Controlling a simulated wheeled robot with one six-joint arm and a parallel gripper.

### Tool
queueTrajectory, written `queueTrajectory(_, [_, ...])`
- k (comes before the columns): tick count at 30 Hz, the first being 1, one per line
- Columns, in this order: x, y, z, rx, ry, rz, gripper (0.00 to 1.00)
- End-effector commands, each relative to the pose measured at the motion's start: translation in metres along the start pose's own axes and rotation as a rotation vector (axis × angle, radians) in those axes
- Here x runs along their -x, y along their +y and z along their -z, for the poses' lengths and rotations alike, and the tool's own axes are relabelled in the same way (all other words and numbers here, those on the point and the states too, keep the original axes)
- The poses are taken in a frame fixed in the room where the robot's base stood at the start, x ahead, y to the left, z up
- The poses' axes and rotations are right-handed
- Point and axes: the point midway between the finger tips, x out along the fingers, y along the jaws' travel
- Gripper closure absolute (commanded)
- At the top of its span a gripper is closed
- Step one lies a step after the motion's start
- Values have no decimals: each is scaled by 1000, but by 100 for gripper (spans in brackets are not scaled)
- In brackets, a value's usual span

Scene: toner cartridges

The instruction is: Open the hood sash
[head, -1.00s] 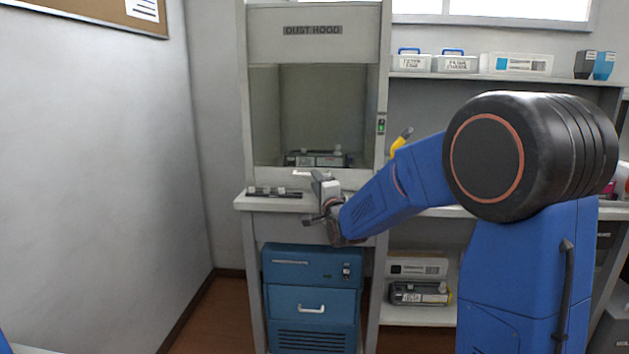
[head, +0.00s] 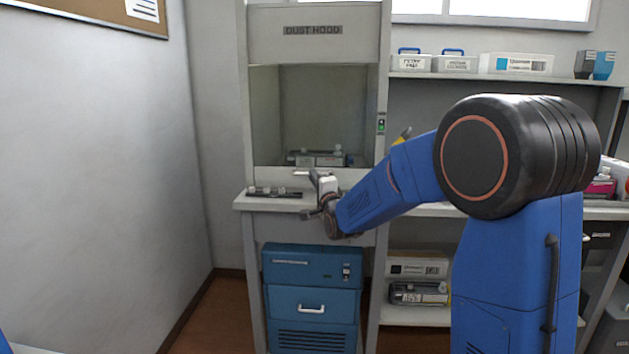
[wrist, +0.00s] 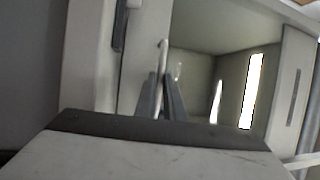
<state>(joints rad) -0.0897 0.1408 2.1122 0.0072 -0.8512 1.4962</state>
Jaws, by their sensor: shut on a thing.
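The dust hood (head: 312,30) stands in the middle of the head view. Its sash (head: 270,110) looks like a clear pane over the front opening, low down, with a pale lower rail (head: 268,180) above the bench. A short white handle (head: 301,173) sticks out near that rail; it also shows in the wrist view as a pale bar (wrist: 163,47). My gripper (head: 315,174) is at this handle, and its fingers (wrist: 162,92) are closed around the bar. The exact contact is partly hidden by the fingers.
A toner cartridge (head: 318,157) sits inside the hood. A dark cartridge part (head: 273,192) lies on the bench ledge left of my gripper. A blue cabinet (head: 311,295) stands below.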

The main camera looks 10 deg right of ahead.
Motion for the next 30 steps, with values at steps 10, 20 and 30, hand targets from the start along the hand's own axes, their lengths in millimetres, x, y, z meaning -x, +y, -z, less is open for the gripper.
queueTrajectory(10, [-12,-73,5,0,1,9,100])
queueTrajectory(20, [-31,-188,13,0,1,10,100])
queueTrajectory(30, [-48,-285,20,0,0,7,100])
